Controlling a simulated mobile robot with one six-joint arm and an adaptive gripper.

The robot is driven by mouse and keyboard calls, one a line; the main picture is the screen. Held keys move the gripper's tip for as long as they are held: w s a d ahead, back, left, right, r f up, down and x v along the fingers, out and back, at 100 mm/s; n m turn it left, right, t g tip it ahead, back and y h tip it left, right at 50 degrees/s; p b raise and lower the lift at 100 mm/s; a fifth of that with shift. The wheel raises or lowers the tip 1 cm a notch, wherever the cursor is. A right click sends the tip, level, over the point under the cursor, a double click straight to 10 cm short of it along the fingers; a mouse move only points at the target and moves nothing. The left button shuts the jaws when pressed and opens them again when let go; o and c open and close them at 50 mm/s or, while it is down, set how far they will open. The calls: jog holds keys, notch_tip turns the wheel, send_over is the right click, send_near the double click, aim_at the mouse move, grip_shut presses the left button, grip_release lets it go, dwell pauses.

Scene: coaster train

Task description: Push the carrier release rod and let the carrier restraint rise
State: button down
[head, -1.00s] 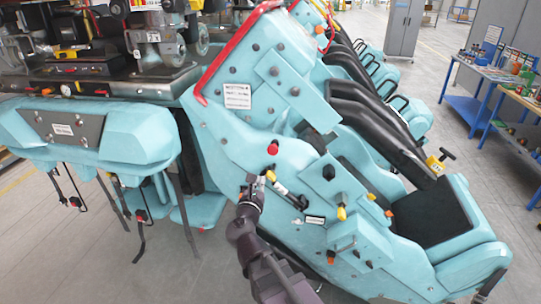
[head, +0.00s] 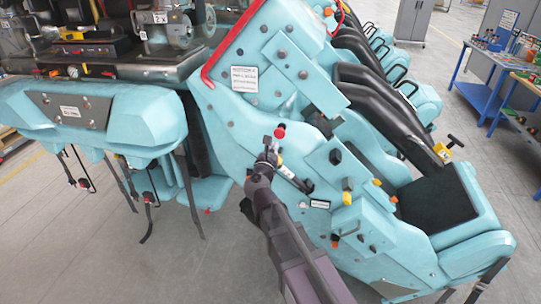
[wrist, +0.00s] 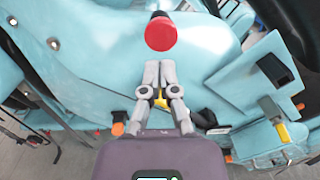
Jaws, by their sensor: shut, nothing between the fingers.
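A red round knob (head: 280,132) sticks out from the side of the turquoise carrier; it looks like the end of the release rod. In the wrist view the red knob (wrist: 160,34) is just ahead of my fingertips. My gripper (head: 269,153) is shut and empty, a little below the knob; in the wrist view my gripper (wrist: 158,66) shows both fingertips together. A small gap seems to lie between fingertips and knob; contact cannot be told. The carrier restraint, a black padded bar (head: 385,100), lies slanted over the seat (head: 435,205).
A dark lever with a pale label (head: 291,175) sits close beside my gripper on the carrier side. Yellow and orange knobs (head: 347,190) stand lower right. A turquoise housing (head: 100,112) is at the left. Workbenches (head: 490,75) are far right, across open floor.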

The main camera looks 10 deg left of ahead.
aim_at(278, 135)
jog(key=shift+w, duration=2.45)
jog(key=shift+w+r, duration=0.1)
jog(key=shift+w, duration=1.35)
jog(key=shift+s, duration=0.25)
jog(key=shift+s+d, duration=0.1)
jog(key=shift+s, duration=0.55)
jog(key=s, duration=1.2)
jog(key=shift+s+a+f, duration=0.2)
jog(key=shift+s+a, duration=0.05)
jog(key=shift+s, duration=0.1)
